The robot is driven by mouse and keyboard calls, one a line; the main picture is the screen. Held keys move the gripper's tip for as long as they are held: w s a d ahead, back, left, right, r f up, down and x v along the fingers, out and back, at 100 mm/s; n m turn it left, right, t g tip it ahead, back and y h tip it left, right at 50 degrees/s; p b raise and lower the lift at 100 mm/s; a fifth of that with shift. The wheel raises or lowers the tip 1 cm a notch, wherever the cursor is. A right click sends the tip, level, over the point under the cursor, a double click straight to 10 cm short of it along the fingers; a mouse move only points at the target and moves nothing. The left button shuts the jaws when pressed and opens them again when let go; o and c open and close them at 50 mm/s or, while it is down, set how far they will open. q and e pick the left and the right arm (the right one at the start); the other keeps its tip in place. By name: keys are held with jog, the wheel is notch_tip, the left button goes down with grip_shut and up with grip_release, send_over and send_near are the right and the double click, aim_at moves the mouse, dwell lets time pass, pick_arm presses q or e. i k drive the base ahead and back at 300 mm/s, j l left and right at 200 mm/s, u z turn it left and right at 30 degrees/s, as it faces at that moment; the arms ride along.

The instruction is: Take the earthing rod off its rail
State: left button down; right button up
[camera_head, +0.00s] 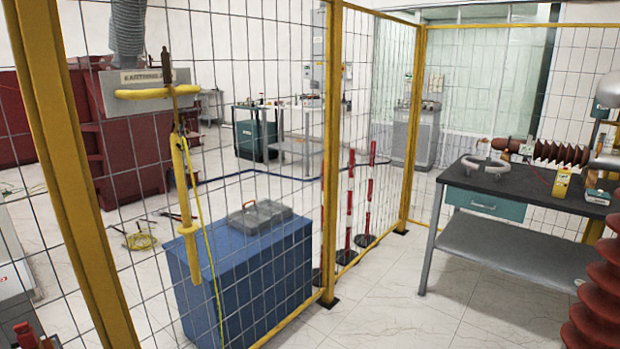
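The earthing rod (182,185) is a long yellow rod with a dark hooked metal top. It hangs upright in front of the yellow-framed mesh fence. Its top hangs at the yellow horizontal rail (130,94), just below a sign (141,76) on or behind the mesh. A yellow-green cable (212,270) runs down beside the rod. The rod's lower end hangs in front of a blue cabinet. Neither of my grippers can be made out in this view.
A blue cabinet (240,262) with a grey case (259,216) on top stands behind the mesh. Red-white posts (348,205) stand near the fence corner. A dark-topped workbench (500,180) stands right, beside a red ribbed insulator (598,300). Floor (385,290) between is clear.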

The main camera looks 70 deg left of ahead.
aim_at(187, 227)
jog(key=u, duration=3.05)
